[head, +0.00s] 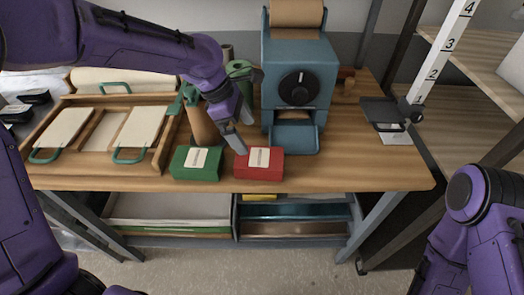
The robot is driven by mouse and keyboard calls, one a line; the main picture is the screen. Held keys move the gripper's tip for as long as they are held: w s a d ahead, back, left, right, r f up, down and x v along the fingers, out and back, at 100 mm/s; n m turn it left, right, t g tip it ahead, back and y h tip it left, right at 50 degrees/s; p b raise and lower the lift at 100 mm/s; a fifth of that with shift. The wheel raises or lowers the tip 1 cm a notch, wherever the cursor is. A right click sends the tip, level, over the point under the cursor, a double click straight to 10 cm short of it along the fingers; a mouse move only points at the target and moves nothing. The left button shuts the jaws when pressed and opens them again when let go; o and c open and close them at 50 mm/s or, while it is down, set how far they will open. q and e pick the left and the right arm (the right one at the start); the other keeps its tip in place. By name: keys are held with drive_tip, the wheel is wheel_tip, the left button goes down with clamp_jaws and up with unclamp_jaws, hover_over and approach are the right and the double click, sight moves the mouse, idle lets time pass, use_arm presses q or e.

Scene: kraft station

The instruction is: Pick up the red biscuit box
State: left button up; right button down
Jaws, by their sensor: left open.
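The red biscuit box (269,172) sits on the wooden table near its front edge, with a pale label on top. A green box (189,171) of similar size stands to its left with a small gap between them. My left gripper (235,140) reaches down from the left, just behind and above the red box's left end. It is open and appears empty; whether a finger touches the box I cannot tell. My right arm shows at the lower right, and its gripper is out of view.
A blue machine (297,95) with a black dial and a paper roll stands behind the red box. A wooden tray (95,135) with pale boards lies at left. A measuring post (443,62) stands at right. Bare table lies right of the red box.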

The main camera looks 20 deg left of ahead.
sight(258, 157)
use_arm(q)
drive_tip(key=x, duration=0.9)
drive_tip(key=shift+s+f, duration=0.15)
drive_tip(key=shift+f, duration=0.05)
drive_tip(key=c, duration=0.9)
